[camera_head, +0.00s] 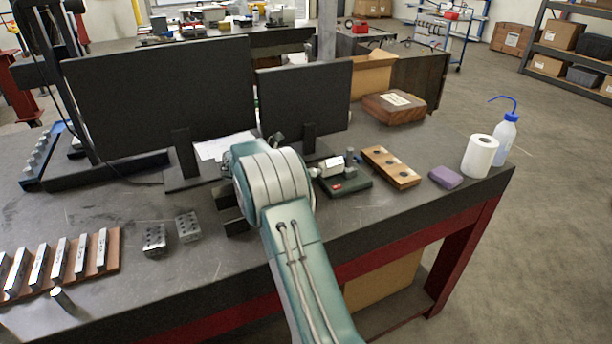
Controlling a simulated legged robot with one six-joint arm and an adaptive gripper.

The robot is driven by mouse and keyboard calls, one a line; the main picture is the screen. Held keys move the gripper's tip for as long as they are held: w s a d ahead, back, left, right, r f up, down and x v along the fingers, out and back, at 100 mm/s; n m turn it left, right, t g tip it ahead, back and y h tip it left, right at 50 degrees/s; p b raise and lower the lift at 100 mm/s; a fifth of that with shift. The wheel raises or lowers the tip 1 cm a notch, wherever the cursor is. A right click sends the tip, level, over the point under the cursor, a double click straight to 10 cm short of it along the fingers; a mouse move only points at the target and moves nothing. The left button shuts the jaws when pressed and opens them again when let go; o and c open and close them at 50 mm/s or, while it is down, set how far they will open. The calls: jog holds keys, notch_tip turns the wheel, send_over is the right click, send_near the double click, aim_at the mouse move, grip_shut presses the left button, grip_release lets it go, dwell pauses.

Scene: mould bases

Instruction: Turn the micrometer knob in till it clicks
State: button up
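A small bench device, which looks like the micrometer on its stand (342,178), sits on the workbench just right of my arm. It has a dark green base with a red spot and a pale grey body on top. Its left end, with small metal parts, lies close beside my arm's joint in the picture. I cannot make out which part is the knob. My teal and grey arm reaches up from the bottom and covers the bench left of the device.
Two monitors (160,95) stand behind. Right of the device lie a wooden block with holes (391,167), a purple block (446,177), a paper roll (480,156) and a wash bottle (505,140). Drilled metal blocks (154,240) and a rack of bars (60,262) lie left.

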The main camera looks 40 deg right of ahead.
jog(key=shift+d, duration=0.2)
grip_shut()
jog(key=shift+a, duration=0.1)
jog(key=shift+f, duration=0.1)
jog(key=m+t, duration=0.2)
jog(key=m, duration=0.1)
jog(key=shift+m+t, duration=0.4)
jog(key=m+t, duration=0.2)
jog(key=m, duration=0.1)
jog(key=shift+f+m+t+h, duration=0.1)
jog(key=shift+m+t+h, duration=0.2)
jog(key=m+t+h, duration=0.1)
jog(key=m+t, duration=0.1)
jog(key=m, duration=0.1)
jog(key=shift+w+m, duration=0.1)
jog(key=shift+m, duration=0.3)
jog(key=shift+m+t+h, duration=0.8)
jog(key=shift+m+t, duration=0.1)
jog(key=shift+m, duration=1.1)
